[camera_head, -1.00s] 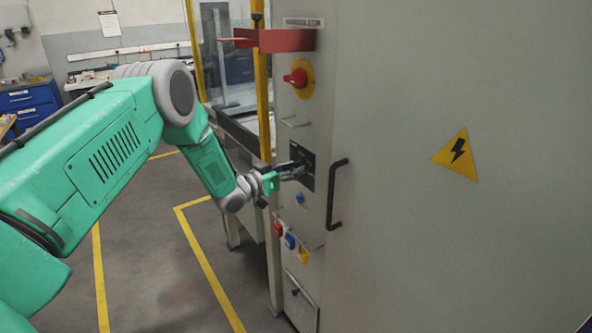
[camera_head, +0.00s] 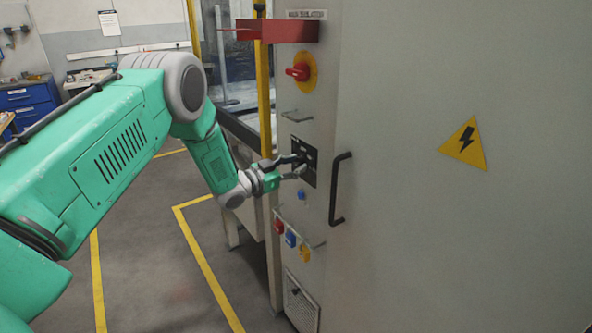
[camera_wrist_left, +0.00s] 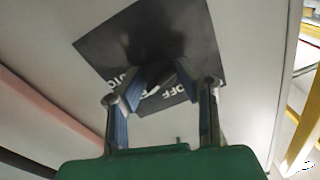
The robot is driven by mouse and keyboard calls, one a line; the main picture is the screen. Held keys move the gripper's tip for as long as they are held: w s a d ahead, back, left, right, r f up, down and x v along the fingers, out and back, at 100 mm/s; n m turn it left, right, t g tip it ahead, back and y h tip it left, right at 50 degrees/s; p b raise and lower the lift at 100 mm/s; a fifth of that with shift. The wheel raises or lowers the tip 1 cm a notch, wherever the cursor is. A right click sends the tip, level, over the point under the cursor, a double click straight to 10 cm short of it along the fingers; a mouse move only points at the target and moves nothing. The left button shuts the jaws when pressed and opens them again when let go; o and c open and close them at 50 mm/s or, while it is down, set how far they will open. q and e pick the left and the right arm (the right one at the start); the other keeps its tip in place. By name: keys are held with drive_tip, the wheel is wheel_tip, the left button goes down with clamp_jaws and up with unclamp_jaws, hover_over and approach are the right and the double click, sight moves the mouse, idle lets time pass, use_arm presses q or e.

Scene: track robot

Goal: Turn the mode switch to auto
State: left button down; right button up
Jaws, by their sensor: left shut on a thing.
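The mode switch sits on a black square plate (camera_head: 310,151) on the grey cabinet front. In the left wrist view the plate (camera_wrist_left: 100,47) shows tilted, with white lettering reading "OFF" and a partly covered word ending in "TO". My left gripper (camera_head: 299,167) is at the plate, its two fingers one above the other. In the left wrist view its fingers (camera_wrist_left: 161,78) are closed around the dark switch knob (camera_wrist_left: 161,72). The fingers hide most of the knob, so I cannot tell which position it points to. My right gripper is not in view.
A black door handle (camera_head: 337,190) stands just right of the plate. Above are a red rotary isolator (camera_head: 299,72) and a projecting red bracket (camera_head: 285,31). Below hang red, blue and yellow padlocks (camera_head: 290,238). A yellow post (camera_head: 264,90) stands close behind my left wrist.

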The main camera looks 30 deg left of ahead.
use_arm(q)
drive_tip(key=m+b, duration=0.1)
drive_tip(key=m, duration=0.1)
drive_tip(key=m+b, duration=0.2)
drive_tip(key=m, duration=0.1)
drive_tip(key=shift+f+m, duration=0.2)
drive_tip(key=shift+m, duration=0.1)
drive_tip(key=shift+s, duration=0.1)
idle(0.4)
drive_tip(key=c, duration=1.2)
unclamp_jaws()
drive_tip(key=shift+a, duration=0.1)
drive_tip(key=v, duration=1.2)
drive_tip(key=shift+a+f, duration=0.1)
drive_tip(key=shift+f, duration=0.05)
